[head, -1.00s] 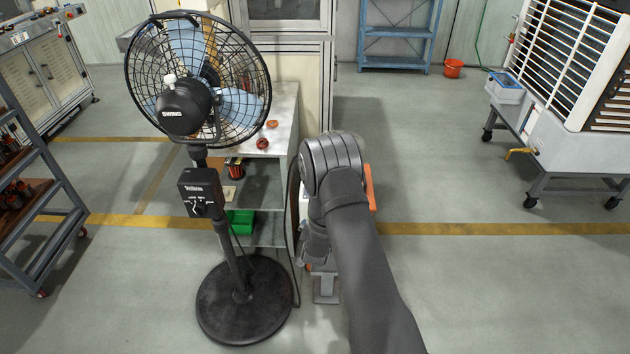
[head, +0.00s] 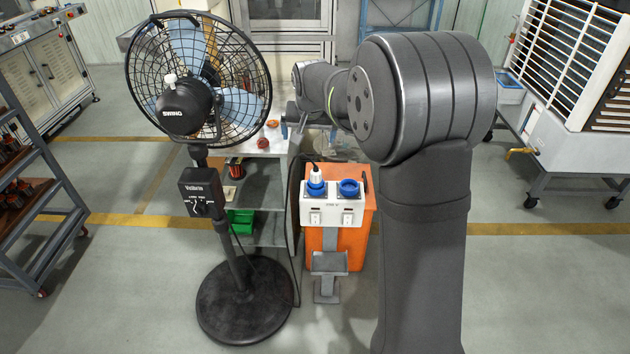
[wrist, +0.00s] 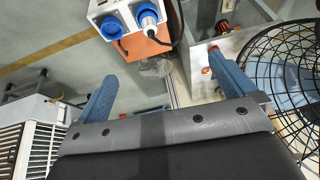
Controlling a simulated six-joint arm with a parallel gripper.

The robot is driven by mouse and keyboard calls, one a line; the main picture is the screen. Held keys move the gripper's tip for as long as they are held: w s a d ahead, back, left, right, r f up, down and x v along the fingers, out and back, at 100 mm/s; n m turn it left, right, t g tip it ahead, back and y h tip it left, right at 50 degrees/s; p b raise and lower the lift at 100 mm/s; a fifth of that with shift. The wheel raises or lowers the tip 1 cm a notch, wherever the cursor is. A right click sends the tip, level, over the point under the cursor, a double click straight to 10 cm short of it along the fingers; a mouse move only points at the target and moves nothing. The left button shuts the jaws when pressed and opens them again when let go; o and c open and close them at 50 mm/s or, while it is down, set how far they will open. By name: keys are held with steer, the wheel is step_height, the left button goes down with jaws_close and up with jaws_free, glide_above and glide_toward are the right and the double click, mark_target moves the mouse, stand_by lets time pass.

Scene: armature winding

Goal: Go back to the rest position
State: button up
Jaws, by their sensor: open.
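My gripper (wrist: 163,84) is open and empty in the wrist view, its two blue fingers spread wide apart. In the head view it hangs in the air over the white table at the back, partly hidden by my arm. A white socket box (head: 332,213) with two blue sockets stands on a grey post in front of an orange cabinet (head: 356,246). A white plug (head: 316,173) sits in its left socket; the right socket (head: 349,189) is empty. The socket box also shows at the top of the wrist view (wrist: 112,10), apart from the fingers.
A black standing fan (head: 198,75) is close on the left, its round base on the floor. A white table with shelves (head: 262,183) stands behind it, with small orange-red parts on top. A wheeled air cooler (head: 570,130) is at the right. The floor between is free.

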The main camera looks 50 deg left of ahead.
steer(key=w+v, duration=0.1)
steer(key=v, duration=0.3)
steer(key=x, duration=0.9)
steer(key=shift+w+d+f+h, duration=0.2)
steer(key=shift+w+d+h, duration=0.05)
steer(key=shift+d+h, duration=0.1)
steer(key=shift+r, duration=0.1)
steer(key=v, duration=1)
steer(key=shift+s, duration=0.2)
